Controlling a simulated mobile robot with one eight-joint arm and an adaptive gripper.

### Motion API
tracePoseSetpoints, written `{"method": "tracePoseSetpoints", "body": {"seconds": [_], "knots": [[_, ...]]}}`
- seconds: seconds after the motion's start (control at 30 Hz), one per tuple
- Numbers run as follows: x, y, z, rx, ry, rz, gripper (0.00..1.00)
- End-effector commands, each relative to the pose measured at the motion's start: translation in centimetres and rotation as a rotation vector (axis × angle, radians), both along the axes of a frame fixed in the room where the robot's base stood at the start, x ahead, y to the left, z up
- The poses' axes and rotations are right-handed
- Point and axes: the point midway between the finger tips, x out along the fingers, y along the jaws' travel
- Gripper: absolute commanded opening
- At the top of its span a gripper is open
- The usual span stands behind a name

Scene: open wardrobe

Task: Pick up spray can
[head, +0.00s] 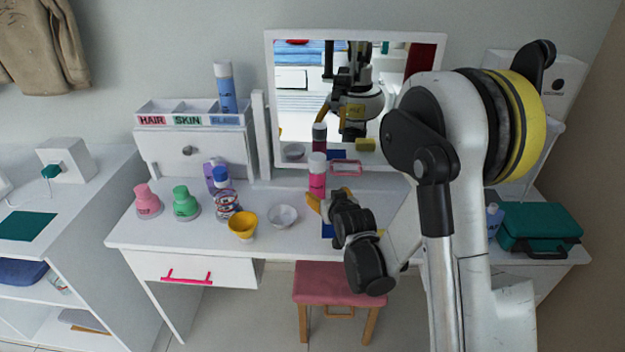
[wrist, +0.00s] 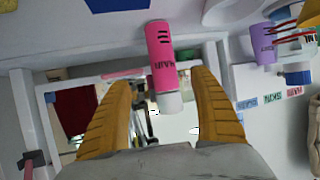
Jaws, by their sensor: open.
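A pink spray can (head: 317,182) with a white cap stands upright on the white dressing table, in front of the mirror. In the wrist view the pink can (wrist: 161,58) appears upside down, with dark lettering on its side. My gripper (head: 330,198) is open, its yellow fingers just in front of the can. In the wrist view the open gripper (wrist: 153,76) has one finger to each side of the can, with gaps showing. I cannot tell how deep the can sits between the fingers. A second, blue can (head: 225,88) stands on the small organizer.
A white bowl (head: 283,216), a yellow cup (head: 242,226), a purple bottle (head: 211,172) and pink and green bottles stand to the left. A pink-framed item (head: 346,168) lies right of the can. The mirror (head: 300,80) rises behind. A pink stool (head: 338,284) stands below.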

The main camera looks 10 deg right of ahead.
Motion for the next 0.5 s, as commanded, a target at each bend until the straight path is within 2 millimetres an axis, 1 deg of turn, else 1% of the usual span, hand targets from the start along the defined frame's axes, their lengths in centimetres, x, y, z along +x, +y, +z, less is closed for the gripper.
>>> {"method": "tracePoseSetpoints", "body": {"seconds": [0.03,0.1,0.23,0.37,0.5], "knots": [[0.4,0.0,-0.9,0.0,-0.013,0.0,0.73],[0.7,0.0,-1.7,0.0,-0.028,0.0,0.73],[1.5,0.0,-2.4,0.0,-0.038,0.0,0.73],[3.5,0.0,-3.1,0.0,-0.038,0.0,0.73],[5.4,0.0,-4.2,0.0,-0.038,0.0,0.73]]}}
